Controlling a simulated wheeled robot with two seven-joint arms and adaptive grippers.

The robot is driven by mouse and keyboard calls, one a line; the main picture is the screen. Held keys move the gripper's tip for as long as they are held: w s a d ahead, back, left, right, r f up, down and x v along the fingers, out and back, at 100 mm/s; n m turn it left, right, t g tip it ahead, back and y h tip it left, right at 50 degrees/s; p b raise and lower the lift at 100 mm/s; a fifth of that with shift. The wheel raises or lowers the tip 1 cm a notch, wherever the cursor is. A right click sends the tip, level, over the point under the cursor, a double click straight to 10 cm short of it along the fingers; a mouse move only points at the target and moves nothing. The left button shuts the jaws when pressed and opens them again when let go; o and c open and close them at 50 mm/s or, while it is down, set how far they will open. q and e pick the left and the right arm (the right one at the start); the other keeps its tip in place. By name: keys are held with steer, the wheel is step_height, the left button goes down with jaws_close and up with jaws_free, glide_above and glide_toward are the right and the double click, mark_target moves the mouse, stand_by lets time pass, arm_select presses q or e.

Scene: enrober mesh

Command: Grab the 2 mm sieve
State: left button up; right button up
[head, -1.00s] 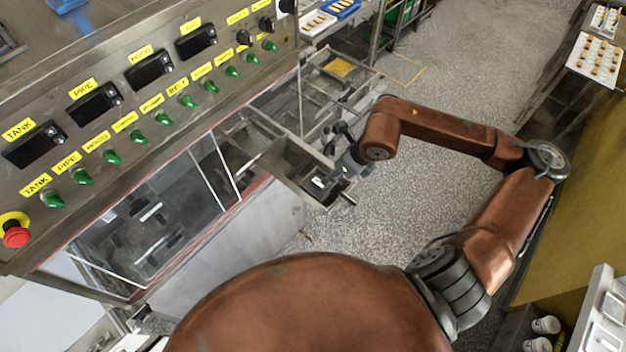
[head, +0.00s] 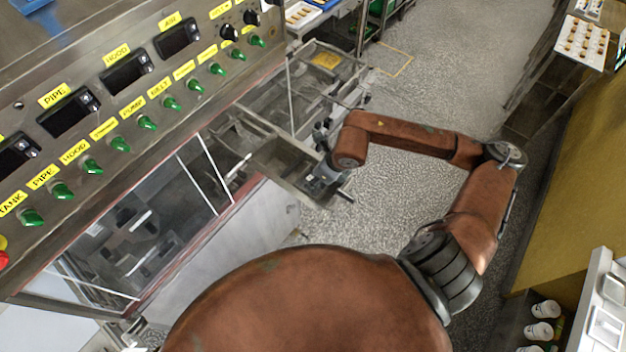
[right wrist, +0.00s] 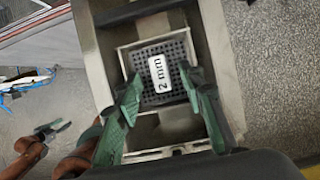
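The 2 mm sieve is a dark square mesh (right wrist: 174,50) with a white "2 mm" label, lying in a pale frame inside a metal trough in the right wrist view. My right gripper (right wrist: 160,88) is open, with one green finger on each side of the sieve's near part. I cannot tell whether the fingers touch it. In the head view my right gripper (head: 322,165) is over the metal trough (head: 283,160) and hides the sieve. A copper arm with small green fingers, seemingly my left gripper (right wrist: 56,128), shows at lower left of the right wrist view.
A control panel (head: 130,105) with green knobs fills the left of the head view. Bare speckled floor (head: 400,190) lies right of the trough. A tray of small pieces (head: 583,42) stands at the far right. White jars (head: 540,331) stand at lower right.

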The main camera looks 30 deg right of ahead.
steer(key=shift+x, duration=0.85)
steer(key=shift+d, duration=0.1)
steer(key=shift+c, duration=0.2)
jaws_close()
